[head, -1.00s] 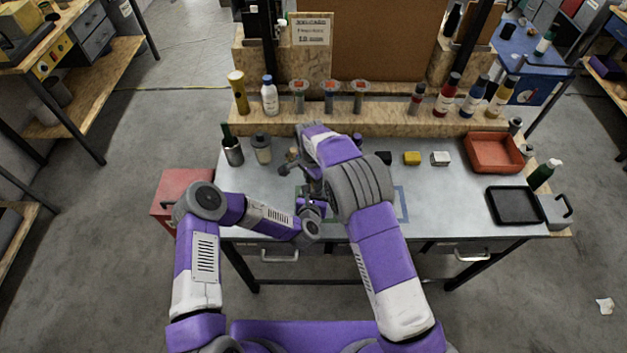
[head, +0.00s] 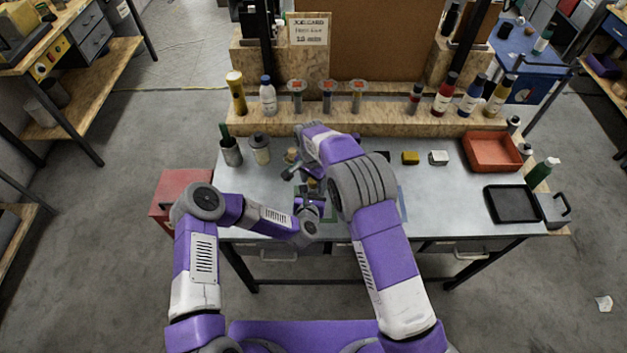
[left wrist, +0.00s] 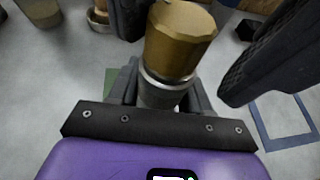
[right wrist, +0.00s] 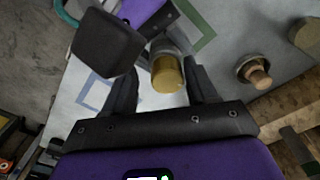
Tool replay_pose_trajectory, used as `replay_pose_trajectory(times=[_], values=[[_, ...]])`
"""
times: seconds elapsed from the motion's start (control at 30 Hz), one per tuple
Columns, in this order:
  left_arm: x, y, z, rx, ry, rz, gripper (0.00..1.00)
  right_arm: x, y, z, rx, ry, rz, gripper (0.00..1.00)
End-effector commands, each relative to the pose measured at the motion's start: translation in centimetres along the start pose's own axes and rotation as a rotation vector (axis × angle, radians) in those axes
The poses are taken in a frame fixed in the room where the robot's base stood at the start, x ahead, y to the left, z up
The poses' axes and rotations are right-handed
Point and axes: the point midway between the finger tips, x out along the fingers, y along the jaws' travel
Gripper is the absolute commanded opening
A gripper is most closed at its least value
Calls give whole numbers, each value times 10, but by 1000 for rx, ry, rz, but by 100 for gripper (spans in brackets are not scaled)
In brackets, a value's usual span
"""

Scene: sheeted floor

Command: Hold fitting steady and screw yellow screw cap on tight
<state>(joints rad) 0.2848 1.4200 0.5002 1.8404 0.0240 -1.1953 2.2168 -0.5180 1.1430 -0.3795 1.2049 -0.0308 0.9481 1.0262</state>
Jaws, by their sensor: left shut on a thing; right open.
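The yellow screw cap (left wrist: 178,35) sits on the end of the grey metal fitting (left wrist: 160,95) in the left wrist view. My left gripper (left wrist: 162,88) is shut on the fitting, which stands up between its fingers. In the right wrist view the cap (right wrist: 167,76) is in front of the opening of my right gripper (right wrist: 162,84). That gripper is open, with a finger on each side of the cap's line and a gap to each. Contact with the cap cannot be made out. In the head view the cap (head: 313,184) is small and partly hidden by my arms.
A round holder with a tan top (right wrist: 258,75) stands close by. Tins (head: 260,150), a yellow block (head: 410,158), a red tray (head: 491,152) and a black tray (head: 512,204) stand on the bench. Bottles line the rear shelf (head: 385,125). The bench right of centre is fairly clear.

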Motion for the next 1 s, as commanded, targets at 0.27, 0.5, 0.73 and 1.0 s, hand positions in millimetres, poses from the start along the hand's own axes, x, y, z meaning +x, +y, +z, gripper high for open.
replay_pose_trajectory(times=[0.27, 0.5, 0.73, 1.0], values=[[0, 0, 1, 0, -2, 0, 9, 0, 0, 0, -426, -2, -14, 57], [0, 0, 1, 0, -2, 0, 9, 0, 0, 0, -790, -3, -25, 57], [0, 0, 1, 0, -2, 0, 9, 0, 0, 0, -1132, -4, -34, 57], [0, 0, 1, -1, -3, 1, 9, 0, 0, 0, -1462, -6, -42, 57]])
